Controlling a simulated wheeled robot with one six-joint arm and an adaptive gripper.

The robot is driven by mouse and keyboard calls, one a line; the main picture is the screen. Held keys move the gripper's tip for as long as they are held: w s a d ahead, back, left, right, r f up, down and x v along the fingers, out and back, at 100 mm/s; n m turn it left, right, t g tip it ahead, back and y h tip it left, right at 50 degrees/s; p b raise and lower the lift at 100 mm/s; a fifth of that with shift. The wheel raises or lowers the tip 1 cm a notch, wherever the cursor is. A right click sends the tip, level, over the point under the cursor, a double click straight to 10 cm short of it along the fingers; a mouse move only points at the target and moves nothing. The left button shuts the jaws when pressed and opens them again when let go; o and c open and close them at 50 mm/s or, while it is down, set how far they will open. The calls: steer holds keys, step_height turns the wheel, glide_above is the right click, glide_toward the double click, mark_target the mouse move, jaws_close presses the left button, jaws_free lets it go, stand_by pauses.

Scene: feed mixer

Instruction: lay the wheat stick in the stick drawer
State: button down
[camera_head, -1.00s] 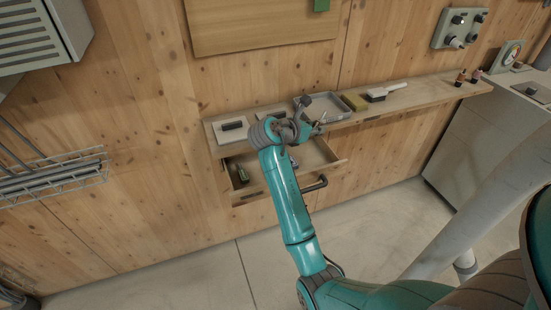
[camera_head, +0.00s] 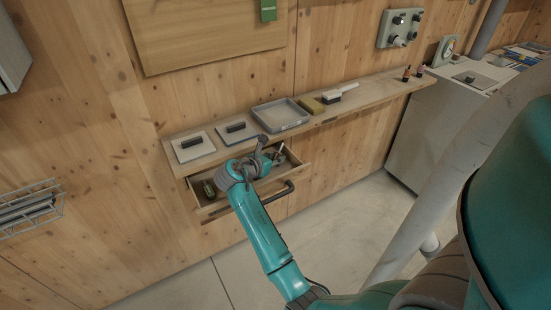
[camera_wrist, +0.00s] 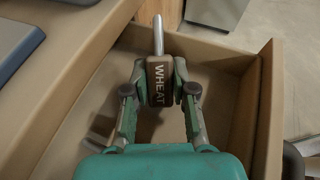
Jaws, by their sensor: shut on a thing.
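The wheat stick (camera_wrist: 160,84) is a brown block lettered WHEAT with a pale metal rod at its far end. My gripper (camera_wrist: 160,92) is shut on the block, one finger on each side, in the wrist view. The open wooden stick drawer (camera_wrist: 271,110) lies below and around the stick in that view; I cannot tell whether the stick touches its floor. In the head view the drawer (camera_head: 216,209) is pulled out under the shelf, and my wrist hides part of it. My gripper (camera_head: 278,154) is over its right part there.
A dark green item (camera_head: 209,189) lies in the drawer's left end. The shelf (camera_head: 360,104) above holds two pale plates with dark handles (camera_head: 192,142), a grey tray (camera_head: 280,115), a yellowish block (camera_head: 311,105) and a white brush (camera_head: 338,94). The drawer's dark handle (camera_head: 277,193) sticks out in front.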

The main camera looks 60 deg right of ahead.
steer(key=shift+f, duration=0.1)
steer(key=c, duration=0.9)
jaws_free()
steer(key=shift+c, duration=0.2)
steer(key=shift+a+r, duration=0.2)
steer(key=v, duration=1.1)
steer(key=shift+a+r, duration=0.2)
steer(key=shift+a, duration=0.05)
